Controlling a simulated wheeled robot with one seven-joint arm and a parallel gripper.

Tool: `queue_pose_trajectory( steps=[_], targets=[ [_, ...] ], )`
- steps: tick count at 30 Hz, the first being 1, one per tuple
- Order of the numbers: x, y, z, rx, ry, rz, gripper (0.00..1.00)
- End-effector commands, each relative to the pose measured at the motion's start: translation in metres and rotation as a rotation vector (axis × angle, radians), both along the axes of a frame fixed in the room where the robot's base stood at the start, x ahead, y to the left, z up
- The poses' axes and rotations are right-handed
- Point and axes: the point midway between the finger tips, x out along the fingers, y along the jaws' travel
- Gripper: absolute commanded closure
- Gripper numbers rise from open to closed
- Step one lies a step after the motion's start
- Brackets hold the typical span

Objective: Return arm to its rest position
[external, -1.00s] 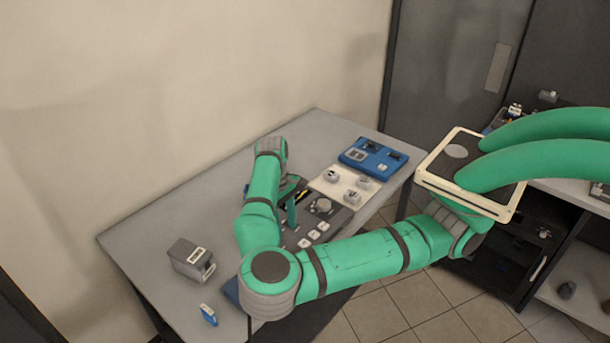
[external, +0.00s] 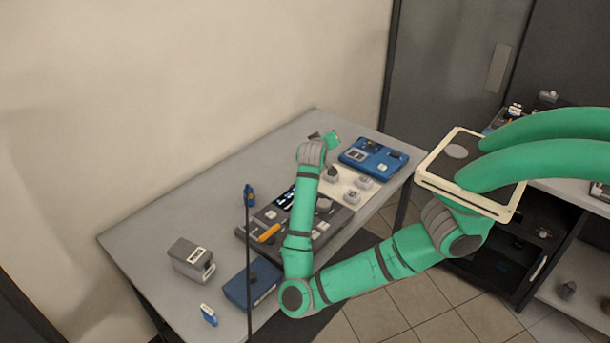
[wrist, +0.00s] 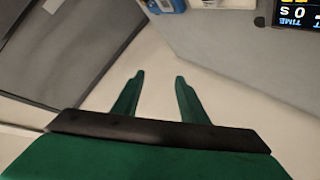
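My arm is green with grey joints and reaches over the grey table. In the external view my gripper (external: 332,138) is at the raised end of the arm, above the far part of the table, small and partly hidden by the wrist. In the wrist view the two green fingers of my gripper (wrist: 153,82) stand apart with nothing between them. Past them are the pale wall and floor, with the table at the upper right.
On the grey table (external: 150,225) are a dark panel with a display (external: 284,200), a blue device (external: 374,157), a white board with grey blocks (external: 349,185), a blue box (external: 250,284), a grey box (external: 192,260) and a small blue item (external: 209,314). A thin dark pole (external: 248,265) stands in front.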

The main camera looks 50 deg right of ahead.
Motion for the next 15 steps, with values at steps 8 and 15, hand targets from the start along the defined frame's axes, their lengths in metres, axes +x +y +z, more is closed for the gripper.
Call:
queue_pose_trajectory(
  steps=[8, 15],
  targets=[
    [0.006, -0.026, 0.041, -0.277, -0.189, 0.084, 0.61],
    [0.009, -0.018, 0.051, -0.440, -0.317, 0.228, 0.61]
  ],
)
